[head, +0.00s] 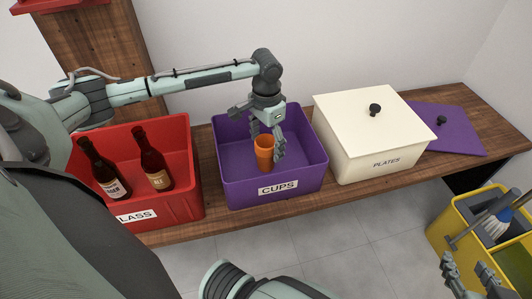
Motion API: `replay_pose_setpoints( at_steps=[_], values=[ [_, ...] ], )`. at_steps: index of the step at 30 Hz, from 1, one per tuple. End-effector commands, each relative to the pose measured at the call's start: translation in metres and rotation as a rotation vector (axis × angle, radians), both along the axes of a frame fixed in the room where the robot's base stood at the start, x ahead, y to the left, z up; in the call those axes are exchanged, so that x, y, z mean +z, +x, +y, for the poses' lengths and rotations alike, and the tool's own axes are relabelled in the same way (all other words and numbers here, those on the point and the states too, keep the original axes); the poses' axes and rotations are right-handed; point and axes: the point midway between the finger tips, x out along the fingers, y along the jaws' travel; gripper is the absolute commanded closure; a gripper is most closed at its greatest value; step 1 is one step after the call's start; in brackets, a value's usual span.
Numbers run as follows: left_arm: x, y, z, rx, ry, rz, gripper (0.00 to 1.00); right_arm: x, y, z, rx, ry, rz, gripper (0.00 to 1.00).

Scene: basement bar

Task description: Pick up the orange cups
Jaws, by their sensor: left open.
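Orange (264,155) shows inside the purple bin (237,187) labelled CUPS; it looks upright, and I cannot tell whether it is one cup or stacked cups. My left gripper (266,148) points down into this bin from above. Its fingers are open, one on each side of the orange cup's upper part; I cannot tell whether they touch it. The right finger partly covers the cup's edge. My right gripper (470,276) is at the lower right, far from the bin, with its fingers apart and nothing seen between them.
A red bin (185,205) with two bottles (151,160) stands left of the purple bin. A lidded white PLATES box (372,150) stands to its right, with a purple lid (455,132) beyond. A yellow cart (447,230) stands at the right, near my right gripper.

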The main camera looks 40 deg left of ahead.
Motion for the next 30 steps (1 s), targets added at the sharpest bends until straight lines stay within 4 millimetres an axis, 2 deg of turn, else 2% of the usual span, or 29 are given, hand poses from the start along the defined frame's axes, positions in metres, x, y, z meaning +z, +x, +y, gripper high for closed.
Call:
replay_pose_setpoints(
  at_steps=[1,7,17,30],
  values=[
    [-0.01,-0.003,0.0,0.0,0.001,0.003,0.25,0.004,0.004,0.006,0.011,0.015,-0.036,0.6],
    [-0.033,-0.004,0.0,0.0,0.001,0.0,0.25,0.026,0.017,0.024,0.044,0.061,-0.156,0.6],
    [-0.037,-0.004,-0.001,-0.001,0.0,-0.002,0.25,0.034,0.019,0.029,0.051,0.075,-0.19,0.6],
    [-0.037,-0.004,-0.001,-0.001,0.001,-0.001,0.79,0.034,0.019,0.029,0.051,0.075,-0.189,0.6]
  ],
)
